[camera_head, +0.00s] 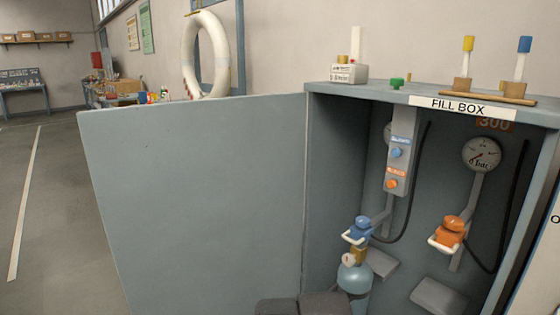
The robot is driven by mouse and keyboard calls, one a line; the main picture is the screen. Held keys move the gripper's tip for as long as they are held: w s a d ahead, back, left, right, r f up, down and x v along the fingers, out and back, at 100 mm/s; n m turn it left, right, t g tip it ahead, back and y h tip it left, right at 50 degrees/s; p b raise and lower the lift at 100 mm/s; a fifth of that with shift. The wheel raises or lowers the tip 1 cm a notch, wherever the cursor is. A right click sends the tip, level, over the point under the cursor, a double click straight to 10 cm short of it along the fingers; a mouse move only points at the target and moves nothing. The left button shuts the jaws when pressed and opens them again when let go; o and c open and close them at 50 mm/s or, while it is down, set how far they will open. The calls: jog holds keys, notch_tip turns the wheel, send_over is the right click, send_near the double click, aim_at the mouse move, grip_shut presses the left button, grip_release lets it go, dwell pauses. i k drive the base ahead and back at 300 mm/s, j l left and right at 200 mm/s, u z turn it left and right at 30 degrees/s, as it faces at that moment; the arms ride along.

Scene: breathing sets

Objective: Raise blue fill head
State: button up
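The blue fill head (361,226) is inside the open fill box (432,94), on the left, with a white handle at its front. It sits directly above the brass valve (358,256) of a light blue cylinder (353,279); I cannot tell whether they are joined. A black hose curves up from beside the head. An orange fill head (450,230) with a white handle is on the right, with no cylinder under it. My gripper's fingers are not visible. A dark grey shape at the bottom edge, likely part of my arm, overlaps the cylinder's lower left.
The box door (200,200) stands wide open to the left. A panel with a blue knob (397,153) and an orange knob (392,184) hangs inside, with a gauge (481,154) to its right. Grey blocks lie low inside. Small items stand on top.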

aim_at(360, 236)
jog(key=k+j+z, duration=0.2)
jog(key=k, duration=0.4)
jog(key=k+j, duration=0.1)
jog(key=k, duration=0.3)
